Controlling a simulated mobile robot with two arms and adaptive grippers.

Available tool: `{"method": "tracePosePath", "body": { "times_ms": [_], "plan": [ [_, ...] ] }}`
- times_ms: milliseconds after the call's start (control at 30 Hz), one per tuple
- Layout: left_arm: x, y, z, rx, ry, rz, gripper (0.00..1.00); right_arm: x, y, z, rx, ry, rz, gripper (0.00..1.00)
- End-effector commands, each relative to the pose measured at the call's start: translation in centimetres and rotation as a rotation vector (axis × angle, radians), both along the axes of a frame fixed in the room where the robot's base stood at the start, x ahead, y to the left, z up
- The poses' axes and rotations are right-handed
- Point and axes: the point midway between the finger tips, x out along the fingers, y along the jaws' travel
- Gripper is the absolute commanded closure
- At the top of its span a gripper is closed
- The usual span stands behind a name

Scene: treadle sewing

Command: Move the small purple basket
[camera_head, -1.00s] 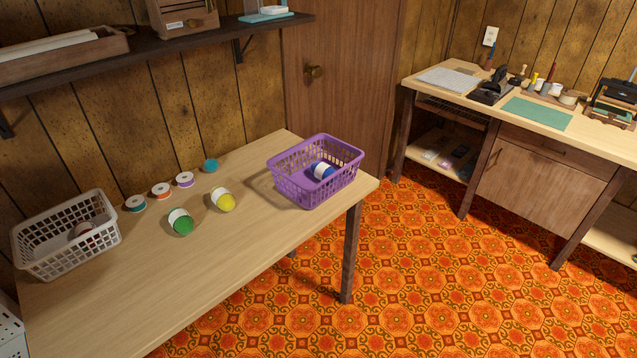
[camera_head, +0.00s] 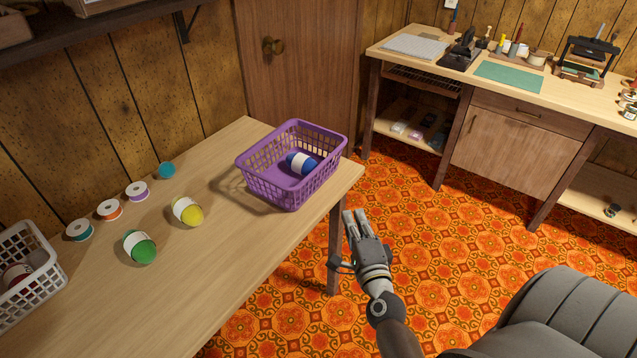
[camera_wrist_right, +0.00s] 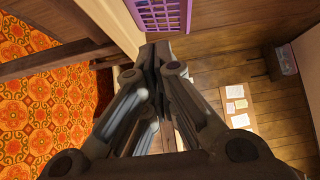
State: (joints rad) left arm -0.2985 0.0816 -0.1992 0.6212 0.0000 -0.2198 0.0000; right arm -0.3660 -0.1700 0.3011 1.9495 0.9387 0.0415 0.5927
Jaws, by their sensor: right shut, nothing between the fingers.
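The small purple basket (camera_head: 268,188) stands upright on the light wooden table (camera_head: 215,290), near its far right corner. A blue and white spool (camera_head: 301,163) lies inside it. My right gripper (camera_head: 354,216) is shut and empty, beyond the table's right edge and in front of the basket's right side, apart from it. In the right wrist view, the shut fingers (camera_wrist_right: 160,52) point toward the table edge, and part of the purple basket (camera_wrist_right: 160,14) shows at the top. My left gripper is not in view.
A white basket (camera_head: 40,262) holding spools stands at the table's left. Several thread spools and the green (camera_head: 143,249) and yellow (camera_head: 190,213) yarn balls lie between the baskets. A workbench (camera_head: 400,50) with tools stands at the back right. Patterned floor lies open between.

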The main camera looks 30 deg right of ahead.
Motion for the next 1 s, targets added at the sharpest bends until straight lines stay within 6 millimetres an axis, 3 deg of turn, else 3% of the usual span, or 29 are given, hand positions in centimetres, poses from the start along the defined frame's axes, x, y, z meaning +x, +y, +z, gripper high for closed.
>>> {"method": "tracePosePath", "body": {
  "times_ms": [567, 800, 1000],
  "plan": [
    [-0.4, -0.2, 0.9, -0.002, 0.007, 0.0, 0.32, 9.1, -3.5, 0.1, -0.003, 0.001, 0.003, 1.0],
    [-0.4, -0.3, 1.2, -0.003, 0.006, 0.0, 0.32, 12.0, -2.1, 0.0, -0.002, 0.003, 0.003, 1.0],
    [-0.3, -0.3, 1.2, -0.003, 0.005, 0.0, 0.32, 12.6, -1.7, -0.1, -0.004, 0.005, 0.003, 1.0]
  ]
}}
